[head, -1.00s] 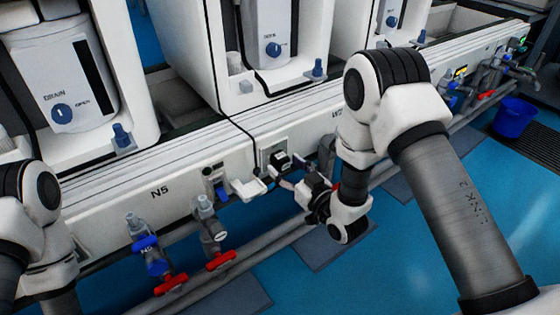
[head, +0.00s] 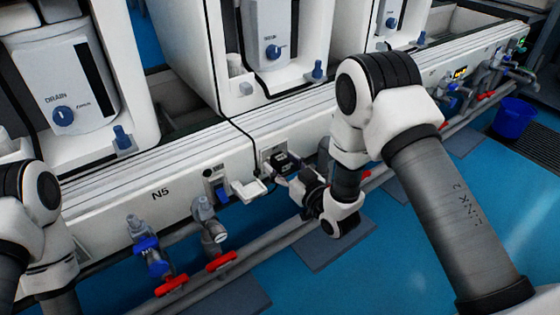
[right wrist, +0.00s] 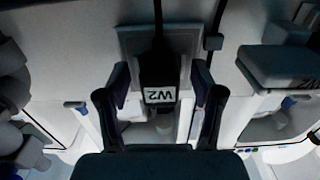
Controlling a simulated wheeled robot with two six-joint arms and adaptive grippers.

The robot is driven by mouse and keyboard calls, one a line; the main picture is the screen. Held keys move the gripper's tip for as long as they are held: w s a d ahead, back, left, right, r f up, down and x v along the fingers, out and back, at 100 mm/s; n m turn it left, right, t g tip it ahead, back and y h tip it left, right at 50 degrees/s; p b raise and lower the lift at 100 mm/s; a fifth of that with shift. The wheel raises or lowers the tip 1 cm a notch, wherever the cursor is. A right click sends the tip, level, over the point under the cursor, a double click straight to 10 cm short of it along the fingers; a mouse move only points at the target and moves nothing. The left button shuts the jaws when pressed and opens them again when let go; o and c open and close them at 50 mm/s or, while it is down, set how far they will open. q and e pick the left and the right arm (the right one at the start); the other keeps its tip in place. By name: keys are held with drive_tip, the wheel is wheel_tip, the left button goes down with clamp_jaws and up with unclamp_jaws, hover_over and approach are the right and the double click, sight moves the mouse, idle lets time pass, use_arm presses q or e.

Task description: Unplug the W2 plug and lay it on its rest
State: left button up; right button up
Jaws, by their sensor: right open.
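The black W2 plug (head: 282,161) sits in a socket on the white rail's front face. In the right wrist view the plug (right wrist: 158,75) shows its upside-down W2 label, with its cable running up. My right gripper (head: 284,174) is at the plug; in the right wrist view its open fingers (right wrist: 161,98) stand on either side of it, with gaps showing. The white rest (head: 249,188) juts from the rail left of the plug and is empty. It also shows as a pale block (right wrist: 283,68) in the right wrist view. My left gripper is out of view.
Valves with blue bodies and red handles (head: 222,261) and a grey pipe (head: 262,249) run below the rail. White toilet units stand behind it. A blue bucket (head: 513,118) stands on the floor at far right. The blue floor in front is mostly clear.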

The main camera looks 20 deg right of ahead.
sight(286, 168)
idle(0.6)
clamp_jaws()
drive_tip(key=shift+s+d, duration=0.1)
drive_tip(key=shift+s, duration=0.05)
drive_tip(key=shift+p+v, duration=0.75)
drive_tip(key=shift+v, duration=2.1)
